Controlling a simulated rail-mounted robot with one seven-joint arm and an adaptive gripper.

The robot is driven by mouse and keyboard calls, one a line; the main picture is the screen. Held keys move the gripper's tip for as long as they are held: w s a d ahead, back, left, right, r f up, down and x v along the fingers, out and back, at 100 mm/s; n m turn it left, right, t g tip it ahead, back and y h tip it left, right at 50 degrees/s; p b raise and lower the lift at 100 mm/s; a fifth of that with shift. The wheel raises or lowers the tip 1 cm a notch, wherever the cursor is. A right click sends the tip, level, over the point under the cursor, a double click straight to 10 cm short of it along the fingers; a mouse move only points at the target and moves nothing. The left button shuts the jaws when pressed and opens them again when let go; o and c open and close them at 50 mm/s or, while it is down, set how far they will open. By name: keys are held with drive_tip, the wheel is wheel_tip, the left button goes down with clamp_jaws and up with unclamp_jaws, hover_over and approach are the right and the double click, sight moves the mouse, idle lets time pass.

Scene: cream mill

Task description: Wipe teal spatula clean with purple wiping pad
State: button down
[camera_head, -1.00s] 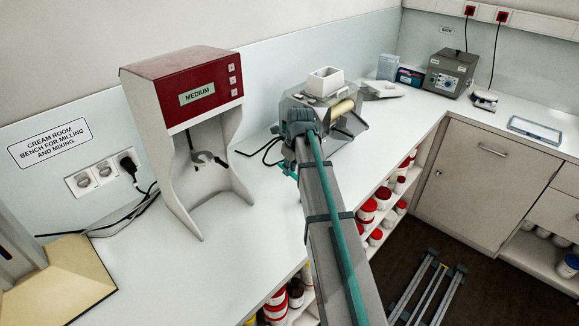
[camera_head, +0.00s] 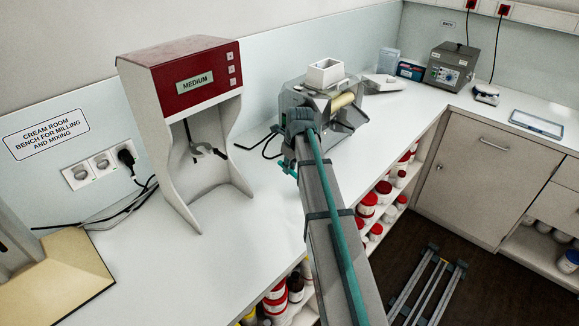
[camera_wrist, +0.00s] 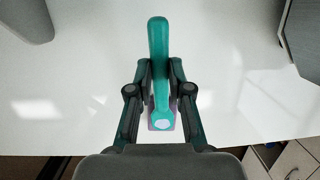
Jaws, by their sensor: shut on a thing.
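The teal spatula (camera_wrist: 158,45) stands upright in the middle of the wrist view, with a pale spot near its lower end. My gripper (camera_wrist: 160,76) is closed around it, one finger on each side. Purple, likely the wiping pad (camera_wrist: 151,124), shows only as narrow edges beside and behind the spatula's lower end. I cannot tell whether the pad touches the spatula. In the head view my arm hides most of the gripper; a small teal bit (camera_head: 289,167) shows at its left, over the bench.
The white bench (camera_head: 235,240) is clear in front. A red-topped MEDIUM mixer (camera_head: 195,80) stands left, and a roller mill (camera_head: 335,105) with a white box on top stands behind my arm. A balance (camera_head: 486,94) and a grey device (camera_head: 452,66) stand further right.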

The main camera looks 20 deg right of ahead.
drive_tip(key=shift+f, duration=0.55)
idle(1.4)
drive_tip(key=shift+w, duration=0.1)
drive_tip(key=shift+w+a+p, duration=0.3)
drive_tip(key=shift+w, duration=0.3)
drive_tip(key=shift+s+d, duration=0.3)
drive_tip(key=shift+s, duration=0.4)
drive_tip(key=shift+w, duration=0.1)
drive_tip(key=shift+w+a+p, duration=0.3)
drive_tip(key=shift+w+p, duration=0.05)
drive_tip(key=shift+w, duration=0.25)
drive_tip(key=shift+s, duration=0.15)
